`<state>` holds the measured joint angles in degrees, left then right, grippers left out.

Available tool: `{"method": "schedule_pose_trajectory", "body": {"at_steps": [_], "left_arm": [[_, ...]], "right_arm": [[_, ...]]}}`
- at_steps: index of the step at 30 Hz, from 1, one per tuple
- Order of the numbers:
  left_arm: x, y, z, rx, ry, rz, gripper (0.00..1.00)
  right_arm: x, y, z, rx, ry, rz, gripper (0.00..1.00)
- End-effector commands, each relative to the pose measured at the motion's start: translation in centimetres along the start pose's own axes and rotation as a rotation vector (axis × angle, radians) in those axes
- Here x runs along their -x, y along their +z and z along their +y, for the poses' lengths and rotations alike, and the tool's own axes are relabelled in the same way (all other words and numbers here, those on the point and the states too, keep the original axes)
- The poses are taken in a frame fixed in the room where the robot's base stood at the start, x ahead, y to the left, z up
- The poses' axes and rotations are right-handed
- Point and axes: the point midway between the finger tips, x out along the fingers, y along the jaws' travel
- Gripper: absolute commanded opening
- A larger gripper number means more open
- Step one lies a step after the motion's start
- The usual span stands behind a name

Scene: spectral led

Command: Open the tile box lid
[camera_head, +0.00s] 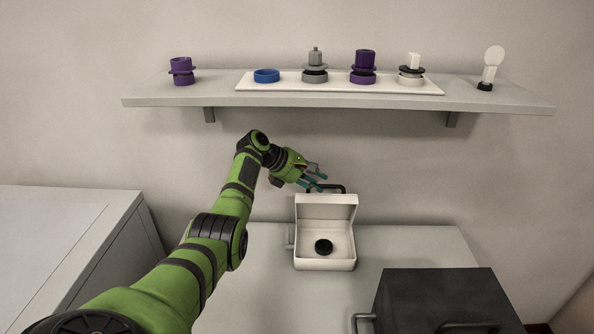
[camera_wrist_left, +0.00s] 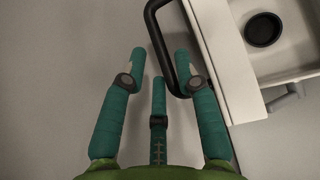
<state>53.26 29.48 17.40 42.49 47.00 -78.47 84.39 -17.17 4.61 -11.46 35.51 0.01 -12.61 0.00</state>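The white tile box (camera_head: 299,258) stands on the table with its lid (camera_head: 326,212) raised upright at the back, so the box is open. A black round piece (camera_head: 323,246) lies inside; it also shows in the wrist view (camera_wrist_left: 263,29). A black bar handle (camera_head: 337,188) is on the lid's far side. My left gripper (camera_head: 319,181) is at this handle, behind the lid's top left. In the left wrist view its teal fingers (camera_wrist_left: 160,68) are spread, with the handle (camera_wrist_left: 162,50) running between them near the right finger. Contact is unclear. My right gripper is out of view.
A wall shelf (camera_head: 200,96) above the arm bears a white tray (camera_head: 300,87) with several pieces, a purple piece (camera_head: 182,71) and a white lamp-shaped piece (camera_head: 491,66). A dark box (camera_head: 440,297) with handles stands front right. The table (camera_head: 400,245) is clear beside the tile box.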

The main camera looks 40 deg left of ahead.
Motion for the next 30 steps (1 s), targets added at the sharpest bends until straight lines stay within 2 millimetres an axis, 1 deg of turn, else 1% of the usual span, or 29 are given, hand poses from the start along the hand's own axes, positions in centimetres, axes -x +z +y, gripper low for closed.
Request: {"method": "schedule_pose_trajectory", "body": {"at_steps": [1,6,11,16,23,24,26,27,29,30], "left_arm": [[1.0,-0.1,0.1,-0.002,0.004,0.002,0.31],[4.3,0.0,0.0,-0.002,0.003,0.001,0.31],[6.5,0.1,0.0,-0.001,0.001,0.0,0.31],[7.5,0.2,-0.1,-0.001,-0.002,-0.001,0.31],[7.6,0.2,-0.1,-0.001,-0.003,-0.001,0.31],[7.6,0.2,-0.1,-0.001,-0.003,-0.001,0.27],[7.6,0.2,-0.1,-0.006,-0.002,-0.001,0.03],[7.6,0.2,-0.1,-0.02,0.0,-0.001,0.0],[7.6,0.1,-0.2,-0.068,0.007,-0.001,0.0],[7.6,0.1,-0.2,-0.121,0.014,-0.001,0.0]], "right_arm": [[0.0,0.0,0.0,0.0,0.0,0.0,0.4],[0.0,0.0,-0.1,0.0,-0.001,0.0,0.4],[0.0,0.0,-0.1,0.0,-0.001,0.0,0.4],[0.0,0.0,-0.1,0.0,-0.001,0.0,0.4],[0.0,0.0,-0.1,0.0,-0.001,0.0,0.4],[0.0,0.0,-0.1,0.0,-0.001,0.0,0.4],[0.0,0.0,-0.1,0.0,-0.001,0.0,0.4],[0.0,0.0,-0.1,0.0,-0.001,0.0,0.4],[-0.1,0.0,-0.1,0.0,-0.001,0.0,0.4],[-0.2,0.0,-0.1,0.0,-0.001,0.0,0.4]]}}
